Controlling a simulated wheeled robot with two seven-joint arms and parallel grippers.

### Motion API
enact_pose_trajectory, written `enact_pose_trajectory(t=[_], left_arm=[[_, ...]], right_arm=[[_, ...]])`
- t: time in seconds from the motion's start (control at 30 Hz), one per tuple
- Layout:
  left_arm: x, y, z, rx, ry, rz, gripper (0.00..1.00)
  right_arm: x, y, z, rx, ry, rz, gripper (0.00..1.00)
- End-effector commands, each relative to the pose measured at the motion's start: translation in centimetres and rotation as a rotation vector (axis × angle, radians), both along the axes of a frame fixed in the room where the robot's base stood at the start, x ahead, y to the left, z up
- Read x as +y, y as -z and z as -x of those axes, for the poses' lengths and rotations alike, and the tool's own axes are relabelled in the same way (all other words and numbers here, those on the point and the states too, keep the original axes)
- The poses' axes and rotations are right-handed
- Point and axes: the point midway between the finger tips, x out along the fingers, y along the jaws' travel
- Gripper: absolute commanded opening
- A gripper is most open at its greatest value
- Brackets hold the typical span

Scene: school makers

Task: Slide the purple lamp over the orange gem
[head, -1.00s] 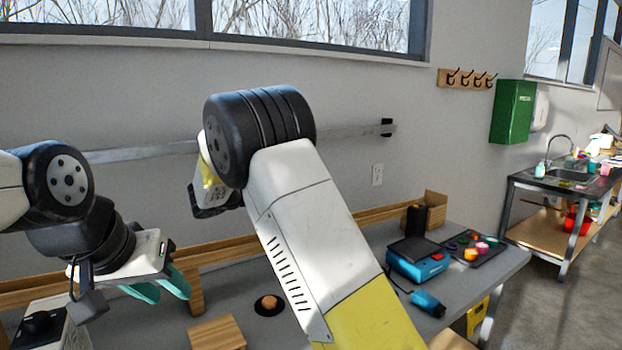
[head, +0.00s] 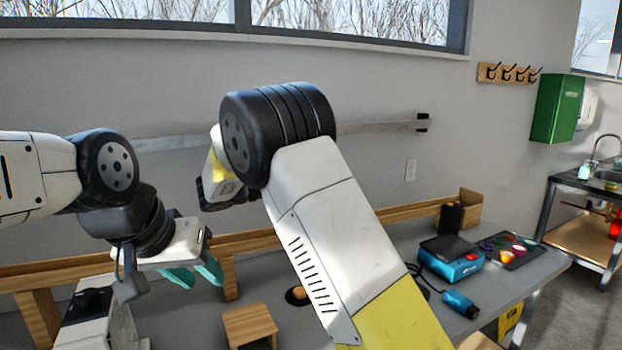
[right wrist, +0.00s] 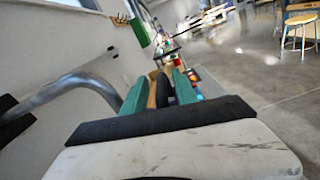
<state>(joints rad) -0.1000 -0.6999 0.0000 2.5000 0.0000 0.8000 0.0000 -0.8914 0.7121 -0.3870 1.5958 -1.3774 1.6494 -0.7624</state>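I cannot make out a purple lamp in either view. Several small coloured pieces lie on a dark tray (head: 527,257) at the bench's right end; one looks orange (head: 506,257), but it is too small to tell if it is the gem. My left gripper (head: 196,276) has teal fingers apart and empty, above the bench at the left. My right arm crosses the middle of the head view and hides part of the bench; its gripper is not clear there. In the right wrist view, my right gripper (right wrist: 158,92) has its green fingers apart, with wooden and dark shapes seen between them.
A blue-and-black device (head: 450,258) with a blue hand tool (head: 459,303) sits left of the tray. A wooden box (head: 470,208) stands behind. A wooden block (head: 250,324) and a round brown piece (head: 297,294) are near my arm. A sink bench (head: 590,236) is at far right.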

Motion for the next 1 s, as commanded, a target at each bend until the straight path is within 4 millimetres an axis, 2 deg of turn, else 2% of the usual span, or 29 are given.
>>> enact_pose_trajectory(t=[0.33,0.7,0.83,1.0], left_arm=[[0.0,0.0,0.0,0.000,0.000,0.000,0.36],[0.0,0.0,0.0,0.000,0.000,0.000,0.36],[0.0,0.0,0.0,0.000,0.000,0.000,0.36],[0.0,0.0,0.0,0.000,0.000,0.000,0.36]], right_arm=[[0.3,0.1,0.2,0.004,0.003,0.000,0.34],[5.7,0.1,2.4,0.002,0.000,0.001,0.34],[6.9,0.1,2.9,0.002,0.001,0.000,0.34],[7.2,0.1,3.1,0.003,0.003,0.001,0.34]])
